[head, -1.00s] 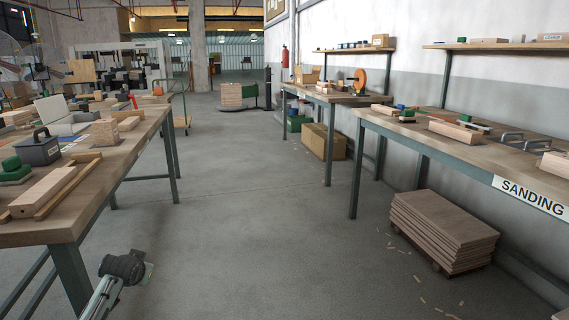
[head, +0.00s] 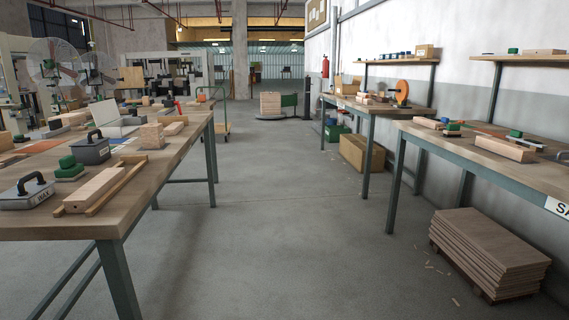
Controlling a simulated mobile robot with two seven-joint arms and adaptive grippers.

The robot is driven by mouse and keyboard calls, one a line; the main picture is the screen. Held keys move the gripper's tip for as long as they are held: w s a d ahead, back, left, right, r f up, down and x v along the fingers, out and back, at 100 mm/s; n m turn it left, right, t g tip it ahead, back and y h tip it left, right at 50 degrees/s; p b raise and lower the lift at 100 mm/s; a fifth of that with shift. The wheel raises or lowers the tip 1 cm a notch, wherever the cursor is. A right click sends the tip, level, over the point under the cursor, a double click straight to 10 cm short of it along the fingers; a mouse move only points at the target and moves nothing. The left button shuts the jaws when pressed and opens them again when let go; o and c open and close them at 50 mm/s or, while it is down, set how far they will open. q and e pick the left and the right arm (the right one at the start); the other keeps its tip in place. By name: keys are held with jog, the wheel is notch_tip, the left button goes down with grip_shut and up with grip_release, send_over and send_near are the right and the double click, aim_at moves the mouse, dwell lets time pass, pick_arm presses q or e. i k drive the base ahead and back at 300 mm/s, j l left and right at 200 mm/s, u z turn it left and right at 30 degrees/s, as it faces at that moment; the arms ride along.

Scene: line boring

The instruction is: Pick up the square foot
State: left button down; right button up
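I cannot tell which piece is the square foot. On the left workbench (head: 165,185) lies a long square-section wooden piece (head: 93,190), next to a thin wooden strip (head: 118,190). A short wooden block (head: 152,137) stands farther back on the same bench. On the right workbench lies another wooden block (head: 505,149). Neither of my grippers is in view.
A grey handled box marked MAX (head: 28,194), a second handled box (head: 92,151) and a green-topped block (head: 70,170) crowd the left bench. Stacked boards (head: 487,252) lie under the right bench. The grey floor (head: 290,200) between the benches is clear.

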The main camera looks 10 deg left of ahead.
aim_at(152, 134)
jog(key=i+l+u, duration=0.1)
jog(key=u, duration=0.7)
jog(key=i+l+u, duration=0.15)
jog(key=l+u, duration=1)
jog(key=l, duration=2.1)
jog(key=i+l, duration=0.1)
jog(key=i+l+u, duration=0.35)
jog(key=i+l, duration=0.15)
jog(key=i, duration=0.6)
jog(key=i+l+u, duration=0.35)
jog(key=i+l, duration=0.45)
jog(key=i, duration=0.25)
jog(key=i+l+u, duration=0.35)
jog(key=i+l, duration=0.55)
jog(key=l, duration=0.15)
